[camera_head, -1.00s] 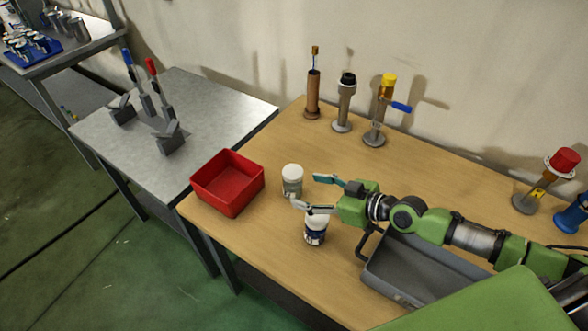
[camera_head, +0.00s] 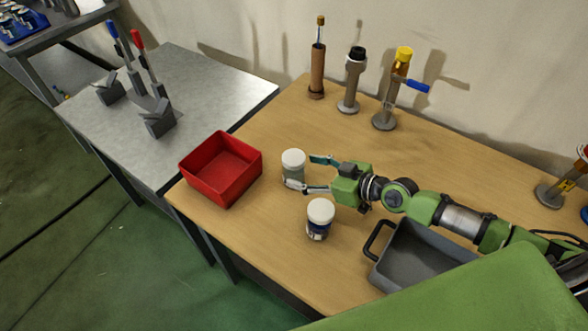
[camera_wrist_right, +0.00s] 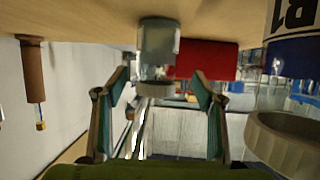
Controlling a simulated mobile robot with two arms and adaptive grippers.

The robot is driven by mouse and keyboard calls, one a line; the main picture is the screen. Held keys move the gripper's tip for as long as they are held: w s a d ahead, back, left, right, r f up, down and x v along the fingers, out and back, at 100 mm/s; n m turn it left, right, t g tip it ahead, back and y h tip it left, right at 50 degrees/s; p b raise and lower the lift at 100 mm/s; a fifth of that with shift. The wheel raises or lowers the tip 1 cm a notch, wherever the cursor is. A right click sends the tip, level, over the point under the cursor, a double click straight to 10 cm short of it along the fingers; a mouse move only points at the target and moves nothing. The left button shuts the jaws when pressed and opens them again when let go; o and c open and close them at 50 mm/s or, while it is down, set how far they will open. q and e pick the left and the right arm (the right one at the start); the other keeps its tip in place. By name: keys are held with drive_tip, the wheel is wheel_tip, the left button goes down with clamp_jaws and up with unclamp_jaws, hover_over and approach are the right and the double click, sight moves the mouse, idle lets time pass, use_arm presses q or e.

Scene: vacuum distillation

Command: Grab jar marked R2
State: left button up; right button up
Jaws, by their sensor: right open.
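A clear-grey jar with a white lid (camera_head: 293,168) stands upright on the wooden table. My right gripper (camera_head: 308,173) is open and lies level, its fingertips at this jar; the nearer finger overlaps the jar's lower part in the head view. In the right wrist view, which is upside down, the jar (camera_wrist_right: 158,42) shows ahead between the open fingers (camera_wrist_right: 160,76), with no clear contact. Its label cannot be read. A second white-lidded jar (camera_head: 319,220) with a blue-and-white label stands nearer; its label (camera_wrist_right: 296,18) seems to end in 1. My left gripper is not in view.
A red open box (camera_head: 222,170) stands left of the jars at the table's edge. A grey tray with a handle (camera_head: 425,258) lies under my right arm. Several stands with tools (camera_head: 352,82) line the wall. The table behind the jars is clear.

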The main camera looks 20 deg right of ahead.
sight(302, 168)
drive_tip(key=x, duration=0.5)
drive_tip(key=shift+w+d+f, duration=0.1)
drive_tip(key=shift+w+f, duration=0.1)
drive_tip(key=shift+w, duration=0.1)
drive_tip(key=shift+s, duration=0.1)
drive_tip(key=shift+c, duration=0.5)
drive_tip(key=c, duration=1.3)
drive_tip(key=shift+r, duration=0.1)
drive_tip(key=shift+c, duration=0.2)
drive_tip(key=shift+p, duration=0.3)
